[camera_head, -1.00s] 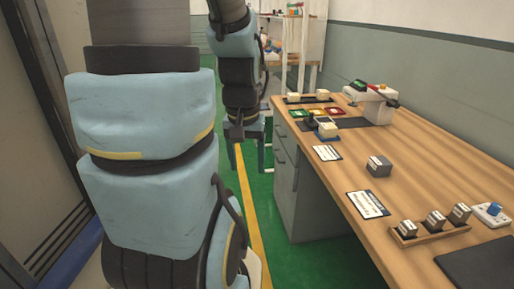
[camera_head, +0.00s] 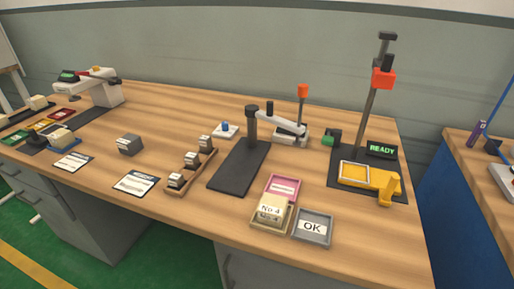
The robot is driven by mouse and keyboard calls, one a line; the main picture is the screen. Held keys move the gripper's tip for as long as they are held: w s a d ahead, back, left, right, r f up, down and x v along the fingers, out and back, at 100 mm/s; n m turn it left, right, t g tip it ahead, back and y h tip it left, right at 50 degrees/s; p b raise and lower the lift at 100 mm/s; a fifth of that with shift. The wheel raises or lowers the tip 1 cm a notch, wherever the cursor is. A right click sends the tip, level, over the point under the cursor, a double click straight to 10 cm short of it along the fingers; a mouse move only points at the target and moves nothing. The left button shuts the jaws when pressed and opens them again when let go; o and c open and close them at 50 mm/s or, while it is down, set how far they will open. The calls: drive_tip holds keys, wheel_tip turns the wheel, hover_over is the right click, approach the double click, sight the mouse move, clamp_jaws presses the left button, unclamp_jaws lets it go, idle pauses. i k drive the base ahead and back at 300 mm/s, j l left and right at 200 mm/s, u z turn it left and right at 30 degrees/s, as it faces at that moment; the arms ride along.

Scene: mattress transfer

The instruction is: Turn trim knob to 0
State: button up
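A small white box with a blue knob (camera_head: 226,127) on top stands on the wooden bench, behind the row of small grey blocks. It is the only knob I can make out, and I cannot read its setting or any markings from here. My gripper and arm are not in this view.
A wooden rack (camera_head: 190,174) with grey blocks stands in front of the knob. A black plate with a lever fixture (camera_head: 238,168) is close on its right. Further right are an OK tray (camera_head: 313,227) and a stand reading READY (camera_head: 367,110). Bare wood lies left of the knob.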

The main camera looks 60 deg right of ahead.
sight(225, 124)
drive_tip(key=i+l+z, duration=0.15)
drive_tip(key=z, duration=0.25)
drive_tip(key=i+l+z, duration=0.1)
drive_tip(key=z, duration=0.3)
drive_tip(key=i+j, duration=0.05)
